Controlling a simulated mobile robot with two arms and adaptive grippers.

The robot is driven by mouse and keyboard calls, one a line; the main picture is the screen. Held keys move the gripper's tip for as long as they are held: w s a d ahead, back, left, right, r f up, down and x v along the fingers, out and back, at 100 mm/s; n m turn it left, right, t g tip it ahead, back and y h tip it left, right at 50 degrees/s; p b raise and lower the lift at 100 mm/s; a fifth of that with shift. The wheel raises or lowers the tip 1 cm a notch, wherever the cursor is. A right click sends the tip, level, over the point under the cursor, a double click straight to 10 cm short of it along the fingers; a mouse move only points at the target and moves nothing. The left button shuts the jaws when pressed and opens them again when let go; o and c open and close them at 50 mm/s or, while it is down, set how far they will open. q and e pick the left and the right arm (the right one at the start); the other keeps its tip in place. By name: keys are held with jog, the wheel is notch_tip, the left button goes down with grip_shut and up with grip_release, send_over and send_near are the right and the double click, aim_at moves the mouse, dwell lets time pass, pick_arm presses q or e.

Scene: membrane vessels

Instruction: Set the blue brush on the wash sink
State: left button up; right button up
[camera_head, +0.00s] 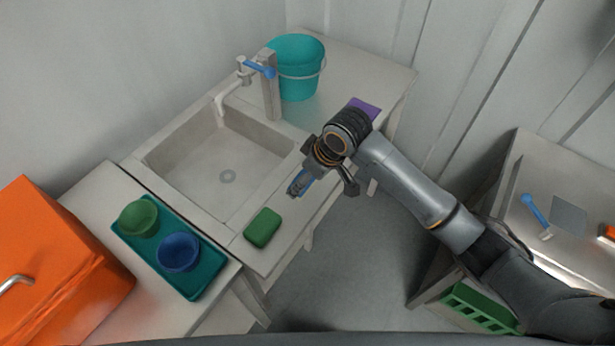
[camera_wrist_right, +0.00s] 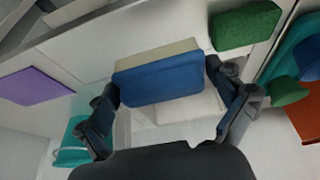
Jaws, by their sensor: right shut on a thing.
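My right gripper (camera_head: 302,180) is shut on the blue brush (camera_head: 298,184), over the right rim of the wash sink (camera_head: 215,207). In the right wrist view the brush (camera_wrist_right: 160,81) shows a flat blue back and a beige layer, between the two fingers of my right gripper (camera_wrist_right: 168,108). I cannot tell whether the brush touches the rim. The sink has a grey basin with a drain and a tap. My left gripper is not in view.
A green sponge (camera_head: 262,228) lies on the near right rim. A purple cloth (camera_head: 364,106) and a teal bucket (camera_head: 298,68) are beyond the gripper. A teal tray (camera_head: 207,283) with green and blue bowls stands near left. A blue-handled tool (camera_head: 534,210) lies on the right table.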

jog(key=shift+w+d+f, duration=0.15)
jog(key=shift+w+f, duration=0.75)
jog(key=shift+f, duration=0.1)
jog(key=shift+w+f, duration=0.4)
jog(key=shift+f, duration=0.1)
notch_tip(320, 180, down, 2)
jog(key=shift+f+p, duration=0.1)
jog(key=shift+p, duration=0.7)
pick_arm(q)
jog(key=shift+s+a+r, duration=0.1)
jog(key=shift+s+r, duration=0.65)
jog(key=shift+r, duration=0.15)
pick_arm(e)
jog(key=shift+f, duration=0.5)
jog(key=shift+f, duration=0.1)
jog(key=o, duration=0.8)
jog(key=shift+c, duration=0.2)
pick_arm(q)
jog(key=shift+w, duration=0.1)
